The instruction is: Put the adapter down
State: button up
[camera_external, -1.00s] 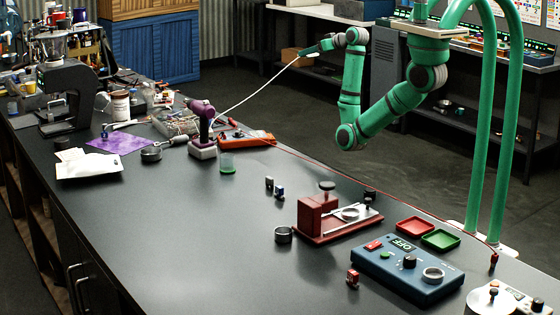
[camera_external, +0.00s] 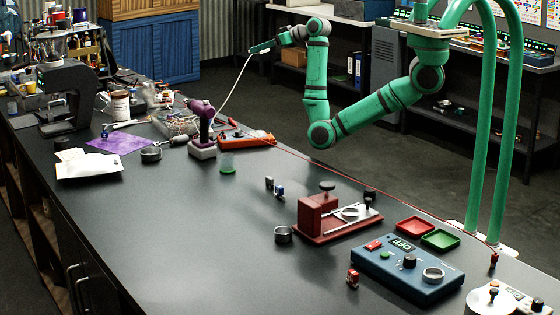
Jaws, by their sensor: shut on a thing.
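My gripper (camera_external: 256,49) is at the left end of my raised arm, high above the floor beyond the bench's far edge. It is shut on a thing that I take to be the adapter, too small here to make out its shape. A thin white cord-like line (camera_external: 236,79) runs from the gripper's end down to the purple tool (camera_external: 201,112) on the bench. I cannot tell how it is attached at either end.
The black bench (camera_external: 190,225) has a wide clear area at its front middle. A red fixture (camera_external: 312,215), a blue control box (camera_external: 400,270), a red tray (camera_external: 415,226) and a green tray (camera_external: 440,240) stand at right. An orange device (camera_external: 248,138) lies near the far edge.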

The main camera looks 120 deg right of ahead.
jog(key=w+a+n+t+y, duration=0.1)
jog(key=w+a+n, duration=0.1)
jog(key=w+a, duration=0.75)
jog(key=w+a+n+t+y, duration=0.15)
jog(key=w+a, duration=0.45)
jog(key=w, duration=0.7)
jog(key=w+a+n+t+y, duration=0.1)
jog(key=w+a+t, duration=0.1)
jog(key=w+a, duration=0.75)
jog(key=w+a+n+t+y, duration=0.1)
jog(key=w+a, duration=0.3)
jog(key=a, duration=0.3)
jog(key=w+a+n+y, duration=0.1)
jog(key=w+a, duration=0.3)
jog(key=a, duration=0.4)
jog(key=w+a+n+t+y, duration=0.1)
jog(key=w+a+n, duration=0.1)
jog(key=w+a, duration=0.4)
jog(key=n+t+y, duration=0.1)
jog(key=n+y, duration=0.4)
jog(key=y, duration=0.1)
send_over(322, 259)
jog(key=f, duration=0.2)
jog(key=shift+m, duration=0.25)
notch_tip(322, 259, down, 28)
jog(key=shift+r, duration=0.1)
jog(key=shift+f, duration=0.65)
